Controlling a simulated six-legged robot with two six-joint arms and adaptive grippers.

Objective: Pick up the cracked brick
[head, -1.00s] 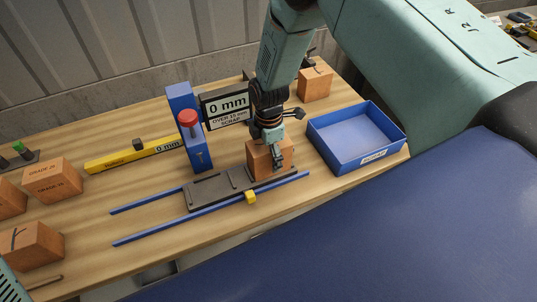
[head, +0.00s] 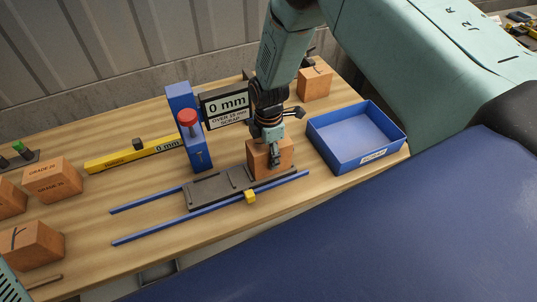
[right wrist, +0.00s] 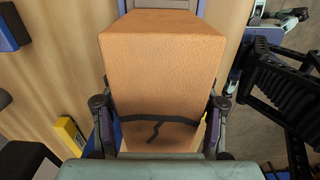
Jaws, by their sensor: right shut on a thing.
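An orange brick (head: 257,166) stands at the right end of the dark sliding plate, by the blue rails. In the right wrist view the brick (right wrist: 160,62) fills the middle, with a dark branching crack line across its near face. My right gripper (head: 271,154) comes down from above and is shut on this brick, one finger on each side. In the head view the gripper covers part of the brick. Whether the brick touches the plate is hard to tell. My left gripper does not show.
A blue tray (head: 324,148) is empty to the right. Another crack-marked brick (head: 32,244) stands at the front left, and one (head: 315,84) at the back right. Bricks marked GRADE (head: 52,180) stand left. A blue post with a red knob (head: 187,117) and a 0 mm sign (head: 225,105) stand close by.

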